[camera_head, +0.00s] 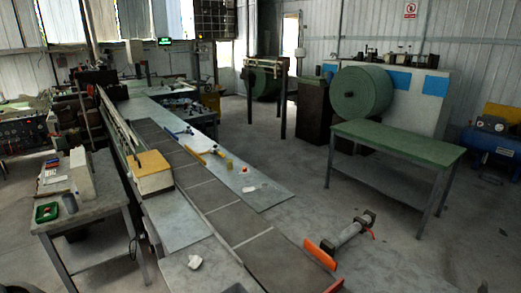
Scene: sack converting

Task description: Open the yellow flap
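A small yellow piece (229,163) and a yellow-tipped bar (191,151) lie further along the line. Neither of my grippers can be made out in the head view.
A grey side table (95,208) with a green tray (46,212) stands left of the conveyor (222,195). A roller with an orange plate (320,251) is at the front right. A green-topped table (398,141) stands at right. Open floor lies between.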

